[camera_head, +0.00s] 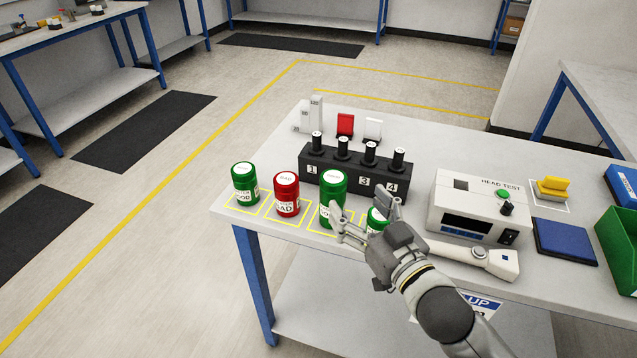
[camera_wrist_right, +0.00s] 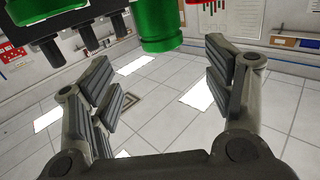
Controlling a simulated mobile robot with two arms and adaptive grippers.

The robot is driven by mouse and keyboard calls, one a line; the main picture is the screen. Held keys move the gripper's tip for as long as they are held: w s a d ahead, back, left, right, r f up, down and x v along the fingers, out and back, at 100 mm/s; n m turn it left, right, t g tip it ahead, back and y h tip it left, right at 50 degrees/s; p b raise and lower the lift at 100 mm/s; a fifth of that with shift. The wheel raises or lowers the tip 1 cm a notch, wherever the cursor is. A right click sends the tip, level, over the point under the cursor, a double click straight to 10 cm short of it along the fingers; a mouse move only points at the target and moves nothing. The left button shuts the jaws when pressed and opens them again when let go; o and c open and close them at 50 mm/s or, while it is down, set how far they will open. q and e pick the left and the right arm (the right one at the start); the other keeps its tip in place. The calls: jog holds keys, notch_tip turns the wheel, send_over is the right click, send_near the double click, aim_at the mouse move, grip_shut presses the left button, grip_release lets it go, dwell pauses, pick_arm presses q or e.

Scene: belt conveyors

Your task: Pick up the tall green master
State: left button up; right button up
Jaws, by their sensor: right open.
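The tall green master (camera_head: 333,186) is a green can with a white label and lid. It stands upright in a yellow-outlined square near the table's front edge, third from the left in a row. My right gripper (camera_head: 363,213) is open and empty, just in front and to the right of it, one finger overlapping its lower part in the head view. In the upside-down right wrist view, the green can (camera_wrist_right: 160,27) shows beyond the spread fingers (camera_wrist_right: 165,82), not between them. My left gripper is out of view.
A red can (camera_head: 286,194) and a short green can (camera_head: 245,184) stand left. Another short green can (camera_head: 376,219) is partly hidden by my right gripper. Behind is a black numbered rack (camera_head: 350,178) with several pins. A HEAD TEST box (camera_head: 468,212) stands right.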

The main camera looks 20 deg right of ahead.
aim_at(340, 187)
jog(key=w, duration=0.1)
jog(key=w+p, duration=0.1)
jog(key=w, duration=0.1)
jog(key=w+a, duration=0.1)
jog(key=w, duration=0.1)
jog(key=shift+w+a+r, duration=0.1)
jog(key=shift+w+r, duration=0.15)
jog(key=w, duration=0.2)
jog(key=w+p, duration=0.1)
jog(key=shift+w+a+f, duration=0.1)
jog(key=shift+a+f, duration=0.15)
jog(key=shift+a, duration=0.15)
jog(key=shift+w, duration=0.25)
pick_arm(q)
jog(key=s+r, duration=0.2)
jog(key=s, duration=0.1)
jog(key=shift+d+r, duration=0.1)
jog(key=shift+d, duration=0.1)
pick_arm(e)
jog(key=shift+w, duration=0.1)
grip_shut()
